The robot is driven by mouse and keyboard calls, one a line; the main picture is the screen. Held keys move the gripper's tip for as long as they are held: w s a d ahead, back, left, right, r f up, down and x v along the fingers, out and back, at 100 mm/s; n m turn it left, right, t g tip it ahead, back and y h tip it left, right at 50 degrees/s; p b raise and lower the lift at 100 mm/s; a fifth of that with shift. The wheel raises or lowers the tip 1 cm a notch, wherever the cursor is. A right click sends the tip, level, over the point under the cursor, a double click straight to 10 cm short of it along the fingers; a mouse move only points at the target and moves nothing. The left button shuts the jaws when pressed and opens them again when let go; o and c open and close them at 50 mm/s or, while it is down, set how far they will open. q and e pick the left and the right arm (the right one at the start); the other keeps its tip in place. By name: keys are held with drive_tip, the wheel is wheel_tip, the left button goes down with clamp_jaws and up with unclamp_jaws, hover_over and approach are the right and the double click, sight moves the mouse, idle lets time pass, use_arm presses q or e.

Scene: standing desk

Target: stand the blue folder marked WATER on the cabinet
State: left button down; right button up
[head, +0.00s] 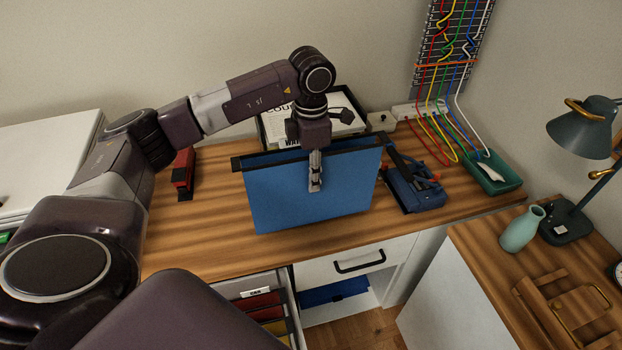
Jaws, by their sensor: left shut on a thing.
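My left gripper (315,172) is shut on the top edge of the blue folder (280,196). The folder hangs upright over the wooden desk (215,235), its broad face toward me. I cannot tell whether the folder's lower edge touches the desk. A white-sided cabinet with a wooden top (490,250) stands at the right. My right gripper is not in view.
The cabinet top carries a green vase (521,230), a lamp (583,130) and a wooden item with a brass handle (570,310). A blue desk tool (412,190), red stapler-like item (183,174) and teal tray (493,176) are on the desk. An open drawer (262,300) holds coloured folders.

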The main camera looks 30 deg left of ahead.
use_arm(q)
wheel_tip(320, 180, down, 2)
drive_tip(key=shift+f, duration=0.25)
drive_tip(key=c, duration=1.5)
unclamp_jaws()
drive_tip(key=shift+f, duration=0.1)
drive_tip(key=shift+o, duration=0.2)
wheel_tip(320, 180, up, 12)
drive_tip(key=b, duration=0.2)
